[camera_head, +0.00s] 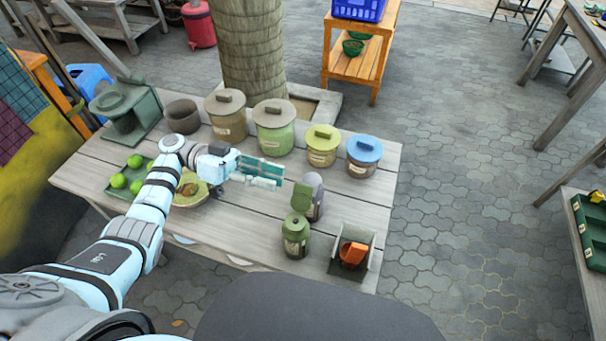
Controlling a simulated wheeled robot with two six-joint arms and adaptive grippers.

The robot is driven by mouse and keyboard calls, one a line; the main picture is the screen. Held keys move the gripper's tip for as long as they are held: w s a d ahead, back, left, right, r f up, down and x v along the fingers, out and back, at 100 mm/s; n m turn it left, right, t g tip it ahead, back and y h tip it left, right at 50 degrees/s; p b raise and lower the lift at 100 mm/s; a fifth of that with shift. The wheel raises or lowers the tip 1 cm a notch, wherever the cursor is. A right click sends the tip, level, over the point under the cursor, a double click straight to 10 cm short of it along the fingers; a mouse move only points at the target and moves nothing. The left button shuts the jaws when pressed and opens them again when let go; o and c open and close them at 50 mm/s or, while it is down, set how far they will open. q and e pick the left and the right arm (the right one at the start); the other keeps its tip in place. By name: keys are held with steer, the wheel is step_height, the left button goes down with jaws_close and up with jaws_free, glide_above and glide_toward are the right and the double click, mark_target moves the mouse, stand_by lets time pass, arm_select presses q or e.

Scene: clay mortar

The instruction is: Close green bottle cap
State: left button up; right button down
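A small dark green bottle (295,240) with a round green lid and knob stands near the table's front edge. Just behind it stands a grey-purple bottle (314,202) with a green flap (301,196) on its left side; whether this flap is a raised cap is too small to tell. My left gripper (262,174) is above the table, left of and behind both bottles. Its teal fingers point right with a narrow gap between them, and it holds nothing visible. It is apart from the bottles. My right gripper is not in view.
Lidded jars stand along the back, including a yellow-lidded (321,147) and a blue-lidded (363,156) one. Green fruit (119,181) and a shallow bowl (188,190) lie left. Planks between gripper and bottles are clear.

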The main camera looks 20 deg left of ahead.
mark_target(304, 185)
arm_select(q)
steer(key=d+p, duration=0.1)
steer(key=d, duration=0.5)
steer(key=shift+d, duration=0.3)
steer(key=shift+d+f, duration=0.15)
steer(key=shift+d, duration=0.45)
jaws_close()
